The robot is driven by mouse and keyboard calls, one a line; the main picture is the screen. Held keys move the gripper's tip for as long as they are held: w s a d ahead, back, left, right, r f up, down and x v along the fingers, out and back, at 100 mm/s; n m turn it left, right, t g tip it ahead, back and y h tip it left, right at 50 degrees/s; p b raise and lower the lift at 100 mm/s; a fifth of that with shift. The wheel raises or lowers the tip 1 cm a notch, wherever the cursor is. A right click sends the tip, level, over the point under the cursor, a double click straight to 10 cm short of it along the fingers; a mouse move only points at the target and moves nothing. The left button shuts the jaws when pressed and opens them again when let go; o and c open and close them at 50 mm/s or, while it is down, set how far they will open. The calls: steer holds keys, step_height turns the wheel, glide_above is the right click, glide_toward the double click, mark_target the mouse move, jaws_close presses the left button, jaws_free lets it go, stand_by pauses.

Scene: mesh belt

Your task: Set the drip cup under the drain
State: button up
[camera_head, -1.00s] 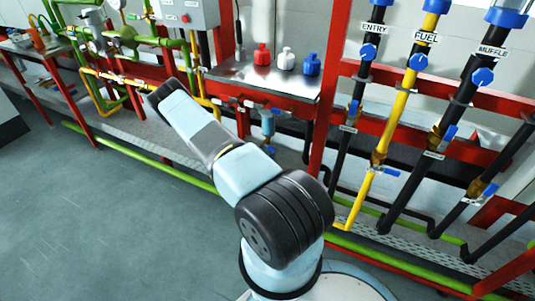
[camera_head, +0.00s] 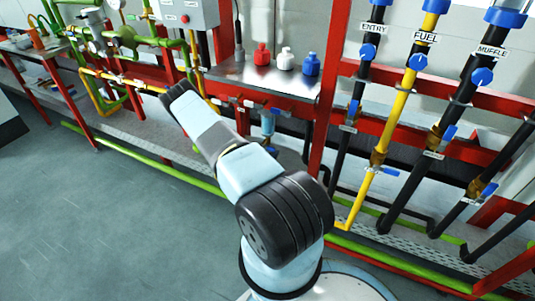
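I cannot make out a drip cup for certain in this view. A small pale-blue bowl-shaped fitting (camera_head: 268,123) hangs under the front of the steel shelf (camera_head: 238,72), just above the middle of my arm in the picture; I cannot tell whether it is the drain. My arm rises from the bottom centre and reaches up and left toward the pipework. Its far end is a dark joint, and my gripper does not show beyond it, so what it holds, if anything, is hidden.
Red, white and blue bottles (camera_head: 285,60) stand on the steel shelf. Pipes labelled ENTRY, FUEL (camera_head: 409,95) and MUFFLE fill the right side. A red frame (camera_head: 335,85) and low green pipe (camera_head: 150,162) border the work area. The grey floor (camera_head: 90,215) at left is clear.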

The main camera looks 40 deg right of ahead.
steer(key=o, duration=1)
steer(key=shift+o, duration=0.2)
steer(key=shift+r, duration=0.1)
